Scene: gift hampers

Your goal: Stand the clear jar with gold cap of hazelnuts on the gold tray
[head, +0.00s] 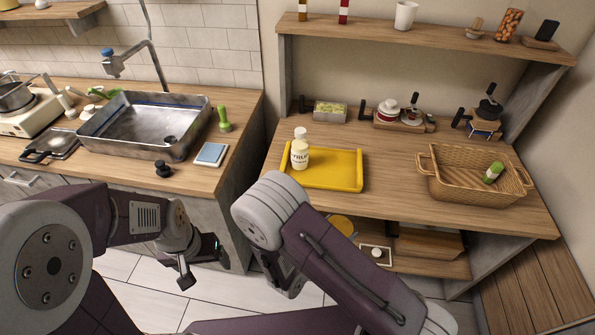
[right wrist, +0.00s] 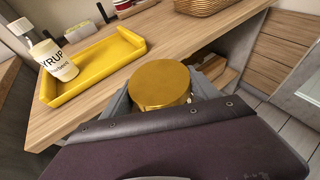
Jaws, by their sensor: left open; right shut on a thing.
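My right gripper (right wrist: 160,88) is shut on the jar, whose round gold cap (right wrist: 160,84) faces the right wrist camera. The jar's body and contents are hidden below the cap. In the head view a round gold shape (head: 342,224) shows beside my right arm, in front of the table edge, and looks like this cap. My right fingers are hidden there. The gold tray (head: 342,183) lies on the table, also seen in the right wrist view (right wrist: 100,60); its right part is bare. My left gripper (head: 206,268) is open and empty, low before the counter.
A white syrup bottle (head: 300,155) stands on the tray's left part. The table edge lies between jar and tray. A lower shelf (head: 435,264) holds boxes.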

